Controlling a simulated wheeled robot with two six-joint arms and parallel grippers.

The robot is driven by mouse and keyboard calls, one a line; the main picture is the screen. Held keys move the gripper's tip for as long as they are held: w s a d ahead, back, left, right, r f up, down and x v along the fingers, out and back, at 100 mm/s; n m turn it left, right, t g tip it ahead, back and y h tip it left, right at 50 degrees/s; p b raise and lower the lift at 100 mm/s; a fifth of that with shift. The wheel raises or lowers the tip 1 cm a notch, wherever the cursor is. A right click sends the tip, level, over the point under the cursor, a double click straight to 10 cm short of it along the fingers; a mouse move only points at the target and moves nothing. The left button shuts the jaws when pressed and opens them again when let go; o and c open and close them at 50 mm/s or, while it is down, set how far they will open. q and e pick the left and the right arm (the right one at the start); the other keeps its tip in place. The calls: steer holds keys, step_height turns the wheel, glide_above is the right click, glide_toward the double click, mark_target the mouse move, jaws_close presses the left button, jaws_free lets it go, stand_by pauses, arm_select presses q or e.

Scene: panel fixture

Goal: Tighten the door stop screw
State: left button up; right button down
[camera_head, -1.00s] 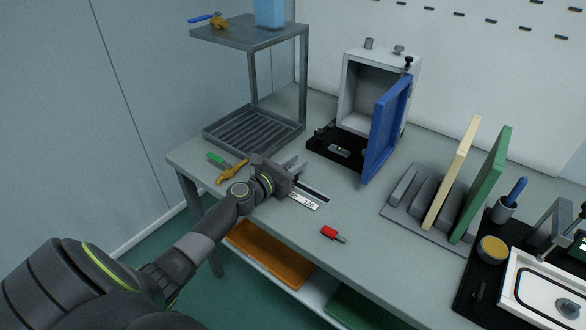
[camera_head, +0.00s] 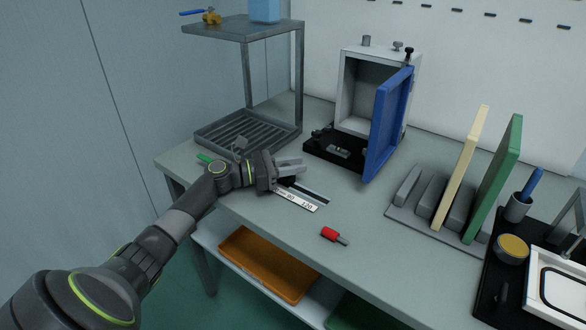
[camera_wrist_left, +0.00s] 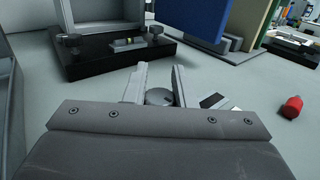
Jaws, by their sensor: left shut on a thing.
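The white cabinet (camera_head: 351,61) stands on the bench with its blue door (camera_head: 388,125) swung open. Its black base (camera_head: 318,146) carries a small fitting and knobs, also seen in the wrist view (camera_wrist_left: 90,62). I cannot pick out which part is the door stop screw. My left gripper (camera_head: 300,166) is over the bench in front of the base, apart from it. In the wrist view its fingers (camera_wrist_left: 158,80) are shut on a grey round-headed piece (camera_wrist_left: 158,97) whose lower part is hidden. A red-handled tool (camera_head: 330,234) lies on the bench to the right. My right gripper is out of view.
A ruler (camera_head: 300,200) lies just in front of my left gripper. A metal rack (camera_head: 244,30) stands at the left. A holder (camera_head: 398,211) with upright cream and green panels is at the right. Bare bench lies around the red-handled tool.

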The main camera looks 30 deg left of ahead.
arm_select(q)
steer(key=shift+r, duration=0.1)
steer(key=o, duration=1)
steer(key=shift+s+a, duration=0.25)
steer(key=shift+a, duration=0.05)
steer(key=v, duration=0.6)
steer(key=shift+s+a+b, duration=0.2)
steer(key=shift+s+b, duration=0.05)
steer(key=shift+b, duration=0.05)
steer(key=shift+c, duration=0.4)
